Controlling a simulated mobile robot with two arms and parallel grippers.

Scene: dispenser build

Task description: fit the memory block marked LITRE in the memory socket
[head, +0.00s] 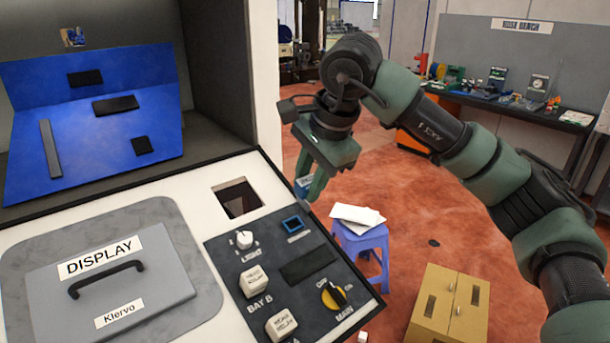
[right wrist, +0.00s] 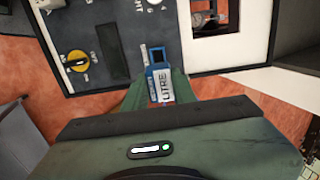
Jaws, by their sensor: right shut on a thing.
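The memory block marked LITRE, blue with a white label, is between the fingers of my right gripper (head: 311,187). In the right wrist view the block (right wrist: 161,86) shows its label clearly; in the head view only a small blue part (head: 303,184) shows beside a finger. The blue-rimmed square socket (head: 293,224) is on the dark control panel, with a small label below it. In the right wrist view the socket (right wrist: 157,55) appears just beyond the block's end. In the head view the block is above the socket and apart from it. My left gripper is not in view.
The dark panel (head: 247,299) also carries a white LIGHT knob (head: 244,239), white BAY blocks and a yellow MAIN switch (head: 334,295). A square opening (head: 237,199) lies left of the socket. A DISPLAY cover (head: 113,283) is at left. A blue stool (head: 361,243) stands beyond the panel edge.

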